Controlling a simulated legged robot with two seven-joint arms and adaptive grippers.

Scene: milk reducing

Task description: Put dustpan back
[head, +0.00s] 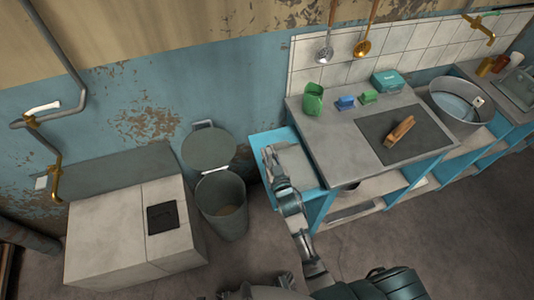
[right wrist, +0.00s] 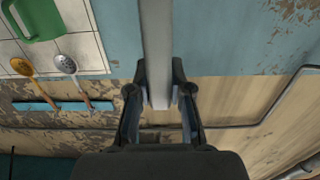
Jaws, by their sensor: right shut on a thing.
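My right gripper (head: 270,158) is at the blue side shelf, left of the grey counter. In the right wrist view its two fingers (right wrist: 160,98) are shut on a long, flat grey piece (right wrist: 155,40), which I take to be the dustpan. The piece runs up out of the top of that view, so its full shape is hidden there. In the head view a pale grey flat panel (head: 297,165) shows just right of the gripper; I cannot tell whether it is the dustpan or part of the shelf. My left gripper is not in view.
A grey bin (head: 222,205) with its lid raised stands left of the gripper. Two ladles hang above. A pale cabinet (head: 110,235) stands at left.

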